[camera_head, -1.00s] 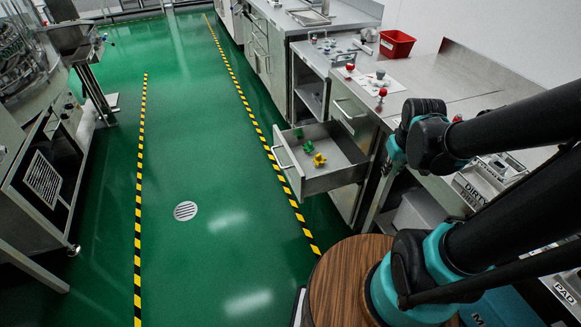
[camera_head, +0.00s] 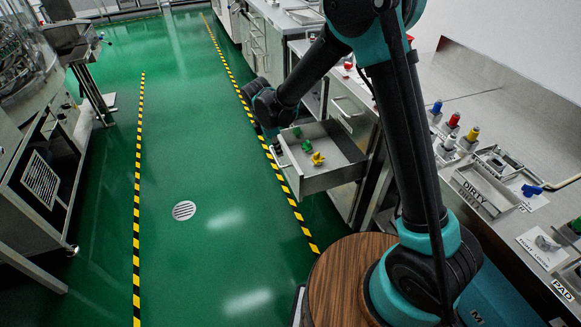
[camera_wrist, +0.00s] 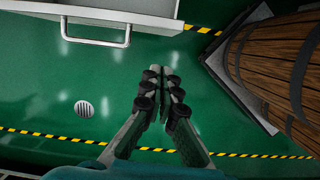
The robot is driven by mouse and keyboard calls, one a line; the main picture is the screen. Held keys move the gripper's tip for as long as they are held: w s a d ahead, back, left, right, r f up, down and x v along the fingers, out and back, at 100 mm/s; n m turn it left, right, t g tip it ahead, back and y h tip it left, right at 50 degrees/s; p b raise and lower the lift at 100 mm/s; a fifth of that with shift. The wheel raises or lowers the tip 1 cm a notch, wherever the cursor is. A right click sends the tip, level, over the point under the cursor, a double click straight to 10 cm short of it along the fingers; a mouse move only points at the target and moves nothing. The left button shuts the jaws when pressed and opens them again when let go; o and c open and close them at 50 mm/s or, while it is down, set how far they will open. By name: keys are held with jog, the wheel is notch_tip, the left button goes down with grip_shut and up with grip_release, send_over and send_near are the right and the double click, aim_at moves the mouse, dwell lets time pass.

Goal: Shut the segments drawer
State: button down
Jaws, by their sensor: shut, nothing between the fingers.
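The drawer (camera_head: 335,178) stands pulled out from the steel counter in the head view, with green pieces (camera_head: 306,147) and a yellow piece (camera_head: 318,159) inside. In the wrist view its pale front (camera_wrist: 135,12) crosses the upper left, with the bar handle (camera_wrist: 95,42) below it. My gripper (camera_wrist: 162,72) is shut and empty. Its fingers are on the aisle side of the drawer front, to the right of the handle in the wrist view, with no contact visible. In the head view my wrist is by the drawer's front end, partly covering the handle; the fingertips are hard to make out.
The green aisle floor, with a drain (camera_head: 184,210) and striped tape, is clear to the left. The counter (camera_head: 465,110) runs along the right, bearing coloured-top fittings (camera_head: 452,125) and a dirty-labelled tray (camera_head: 485,193). My arm hides part of the counter.

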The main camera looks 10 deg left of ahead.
jog(key=a+f, duration=0.1)
jog(key=a, duration=0.1)
send_over(291, 166)
jog(key=s, duration=0.5)
jog(key=shift+s+a+f+x, duration=0.25)
jog(key=shift+s+a+x, duration=0.5)
jog(key=shift+x, duration=3.9)
jog(key=shift+w+d+n, duration=0.15)
jog(key=shift+d+n, duration=0.15)
jog(key=shift+n, duration=0.1)
